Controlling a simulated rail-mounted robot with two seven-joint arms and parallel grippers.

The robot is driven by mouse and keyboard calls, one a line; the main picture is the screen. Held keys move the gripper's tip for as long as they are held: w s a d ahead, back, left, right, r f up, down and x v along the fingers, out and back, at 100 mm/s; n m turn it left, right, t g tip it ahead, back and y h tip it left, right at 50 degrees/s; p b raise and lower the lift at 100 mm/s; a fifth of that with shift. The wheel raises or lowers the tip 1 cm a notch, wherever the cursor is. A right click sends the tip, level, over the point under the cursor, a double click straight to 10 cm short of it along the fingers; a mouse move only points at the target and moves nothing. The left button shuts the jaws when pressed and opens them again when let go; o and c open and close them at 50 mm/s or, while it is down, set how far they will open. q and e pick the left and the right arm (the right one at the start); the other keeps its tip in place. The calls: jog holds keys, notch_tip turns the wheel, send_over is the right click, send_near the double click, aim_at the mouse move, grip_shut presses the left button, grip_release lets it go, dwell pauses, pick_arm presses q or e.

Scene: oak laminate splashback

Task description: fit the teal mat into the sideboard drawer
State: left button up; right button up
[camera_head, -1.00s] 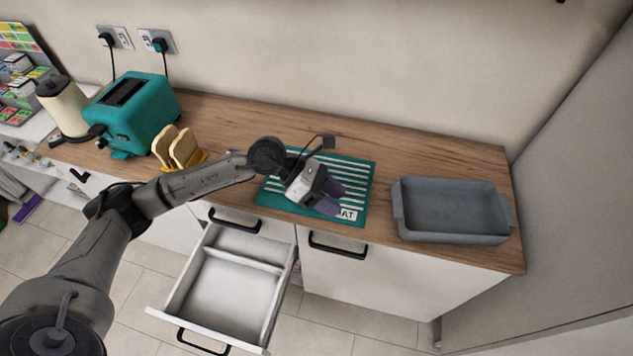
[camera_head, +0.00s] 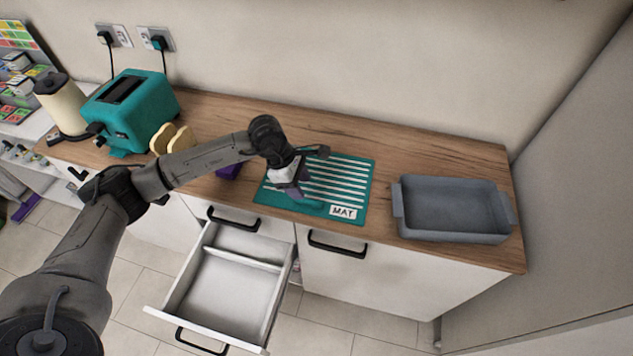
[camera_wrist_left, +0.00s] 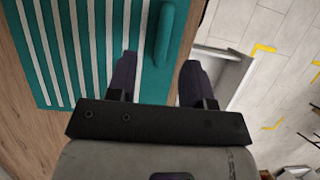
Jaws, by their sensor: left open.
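The teal mat (camera_head: 350,187) with white stripes and a MAT label lies flat on the wooden worktop. It also fills the left of the left wrist view (camera_wrist_left: 105,40), where a raised teal roll or handle shows along its edge. My left gripper (camera_head: 298,202) is open over the mat's front left part. In the left wrist view its two fingers (camera_wrist_left: 158,75) point at the mat's edge, one over the mat and one beyond it. The sideboard drawer (camera_head: 225,292) is pulled open below, empty, with a divider near its back. My right gripper is not in view.
A grey tray (camera_head: 400,212) stands right of the mat. A teal toaster (camera_head: 135,110), bread slices (camera_head: 172,139), a cream canister (camera_head: 62,104) and a purple item (camera_head: 229,171) are to the left. The worktop behind the mat is clear.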

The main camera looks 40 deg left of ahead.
aim_at(308, 200)
pick_arm(q)
jog(key=shift+b+x, duration=0.4)
jog(key=shift+x, duration=2.55)
jog(key=shift+s+d+r, duration=0.1)
jog(key=shift+s, duration=0.05)
grip_shut()
